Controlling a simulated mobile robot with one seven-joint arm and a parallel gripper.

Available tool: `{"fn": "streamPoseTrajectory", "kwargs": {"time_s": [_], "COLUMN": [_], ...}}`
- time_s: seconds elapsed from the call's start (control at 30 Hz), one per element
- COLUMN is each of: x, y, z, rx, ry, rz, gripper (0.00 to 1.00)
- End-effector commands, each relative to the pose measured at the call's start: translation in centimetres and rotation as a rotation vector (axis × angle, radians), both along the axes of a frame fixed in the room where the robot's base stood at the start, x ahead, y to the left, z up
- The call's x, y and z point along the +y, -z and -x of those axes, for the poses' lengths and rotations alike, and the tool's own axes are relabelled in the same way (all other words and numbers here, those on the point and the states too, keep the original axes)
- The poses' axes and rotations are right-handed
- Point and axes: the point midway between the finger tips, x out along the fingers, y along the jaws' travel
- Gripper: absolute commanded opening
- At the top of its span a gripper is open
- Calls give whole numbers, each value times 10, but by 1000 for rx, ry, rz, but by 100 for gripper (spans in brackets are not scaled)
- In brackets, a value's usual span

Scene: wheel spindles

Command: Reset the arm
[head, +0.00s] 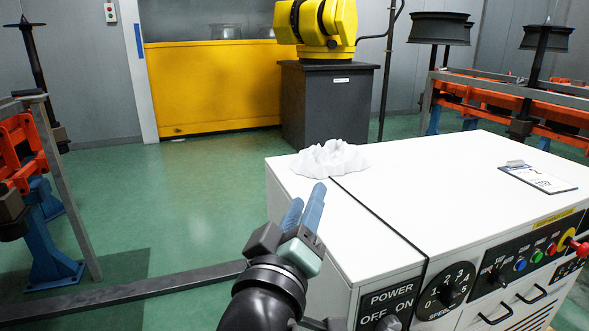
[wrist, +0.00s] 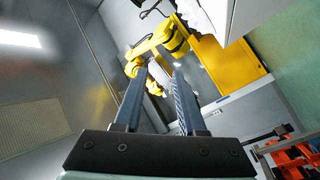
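My gripper (head: 306,194) is raised in front of the left end of the white control cabinet (head: 440,165), with its fingers pointing up. In the wrist view my gripper (wrist: 159,72) shows two dark ribbed fingers with a clear gap between them and nothing held. It is open. A crumpled white cloth or paper (head: 328,158) lies on the cabinet top just beyond the fingertips in the head view; I cannot tell the exact distance.
A clipboard (head: 538,178) lies on the cabinet top at right. Knobs and buttons line its front. A yellow robot (head: 318,25) stands on a dark pedestal (head: 328,105) behind. Orange-and-blue racks stand left (head: 25,150) and right (head: 500,95). Green floor (head: 195,190) is open at left.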

Motion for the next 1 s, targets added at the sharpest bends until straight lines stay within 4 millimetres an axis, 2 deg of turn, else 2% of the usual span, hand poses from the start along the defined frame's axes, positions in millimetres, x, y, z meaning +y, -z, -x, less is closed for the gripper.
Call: {"fn": "streamPoseTrajectory", "kwargs": {"time_s": [0.03, 0.1, 0.17, 0.2, 0.27, 0.4, 0.47, 1.0], "x": [0, 2, 4, 5, 7, 13, 14, 14], "y": [-44, -94, -136, -162, -199, -276, -300, -463], "z": [11, 29, 50, 66, 94, 163, 155, 152], "rx": [-118, -266, -390, -470, -584, -803, -780, -772], "ry": [-51, -137, -220, -278, -376, -609, -593, -588], "rz": [-94, -219, -317, -376, -461, -615, -611, -608], "gripper": [40, 40, 40, 40, 40, 40, 40, 40]}}
